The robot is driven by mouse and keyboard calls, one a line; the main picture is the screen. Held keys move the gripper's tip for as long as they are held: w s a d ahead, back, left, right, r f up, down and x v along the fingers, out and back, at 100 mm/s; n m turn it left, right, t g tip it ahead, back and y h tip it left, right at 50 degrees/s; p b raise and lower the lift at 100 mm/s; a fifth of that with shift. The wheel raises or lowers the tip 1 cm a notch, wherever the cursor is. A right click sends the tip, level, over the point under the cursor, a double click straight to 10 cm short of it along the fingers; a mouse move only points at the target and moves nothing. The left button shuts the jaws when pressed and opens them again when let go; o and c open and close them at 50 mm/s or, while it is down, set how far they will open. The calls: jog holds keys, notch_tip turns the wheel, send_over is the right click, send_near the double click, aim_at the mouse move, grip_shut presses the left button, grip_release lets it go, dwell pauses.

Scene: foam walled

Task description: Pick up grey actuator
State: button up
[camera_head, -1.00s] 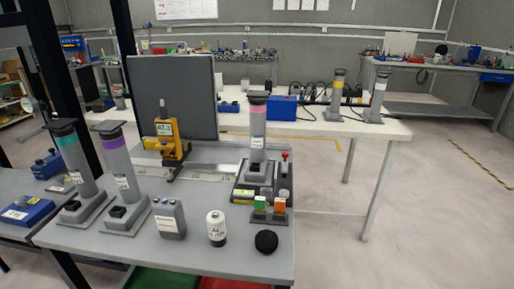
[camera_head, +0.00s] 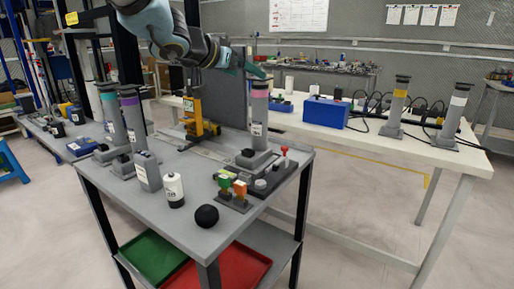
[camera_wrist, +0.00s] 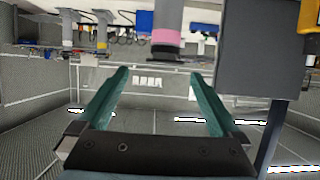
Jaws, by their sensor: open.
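Several grey upright actuators with coloured bands are in view. The pink-banded one (camera_head: 259,108) stands in a dark fixture on the near grey table. My gripper (camera_head: 252,69) is open at its upper end, with teal fingers. In the wrist view, which looks upside down, the open, empty fingers (camera_wrist: 160,73) spread toward the pink-banded actuator (camera_wrist: 167,30), whose dark cap lies ahead between the fingertips. Teal-banded (camera_head: 109,112) and purple-banded (camera_head: 132,116) actuators stand at the table's left. Yellow-banded (camera_head: 396,106) and white-banded (camera_head: 455,113) ones stand on the white table.
A grey panel (camera_head: 228,97) and a yellow device (camera_head: 195,112) stand behind and left of the pink-banded actuator. A blue box (camera_head: 325,112) sits behind.

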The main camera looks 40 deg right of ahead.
aim_at(256, 78)
jog(key=x, duration=0.5)
jog(key=w+x, duration=0.1)
jog(key=x, duration=0.2)
jog(key=shift+b, duration=0.35)
jog(key=shift+c, duration=0.4)
grip_shut()
jog(key=shift+r, duration=0.15)
